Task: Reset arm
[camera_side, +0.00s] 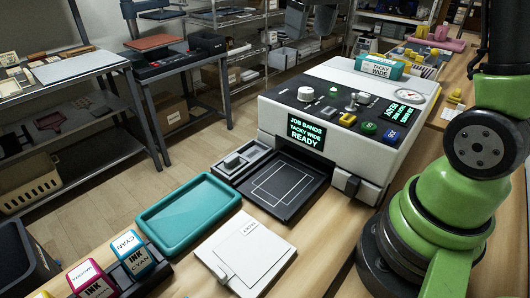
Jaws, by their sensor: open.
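My green arm stands at the right. The white press (335,105) has a dark top panel with knobs and coloured buttons. Its front screen (306,134) reads "JOB BANDS TACKY WIDE READY". A dark flat bed (283,190) with white outlines lies at its front. A teal box (378,68) marked "TACKY WIDE" stands on the press's back edge. No mug is visible.
An empty teal tray (188,211) and a white flat pad (245,255) lie on the front bench. Ink boxes, one marked "CYAN" (132,252), stand at lower left. Yellow and pink items (432,42) lie at the back right. Shelving and side tables stand at the left.

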